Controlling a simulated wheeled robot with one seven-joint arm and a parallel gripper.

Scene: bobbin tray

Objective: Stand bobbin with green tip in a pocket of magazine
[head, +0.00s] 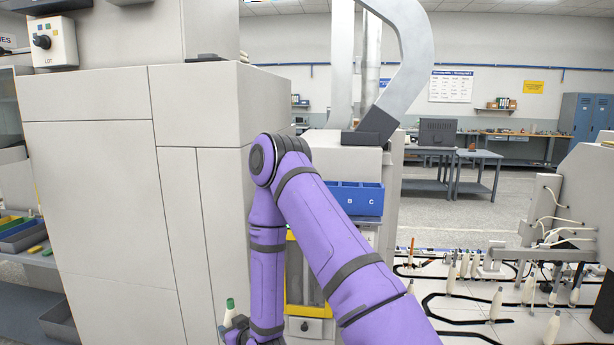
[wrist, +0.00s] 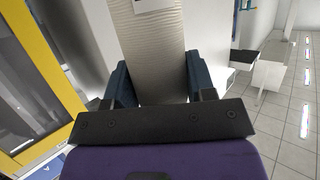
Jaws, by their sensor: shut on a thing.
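The bobbin with the green tip (head: 230,304) shows low in the head view, pale-bodied and roughly upright, tip up. My gripper (head: 236,334) is shut on it, partly cut off by the bottom edge. In the wrist view the ribbed cream body of the bobbin, with a white label, stands between the two dark fingers of my gripper (wrist: 158,82); its tip is out of that view. The pocket insides are barely visible.
A large pale cabinet (head: 110,180) fills the left. Trays with green and yellow pieces (head: 30,236) lie at the far left. A yellow-framed panel (head: 293,270) is below the magazine. A conveyor table with several pale bobbins (head: 495,303) stands at right.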

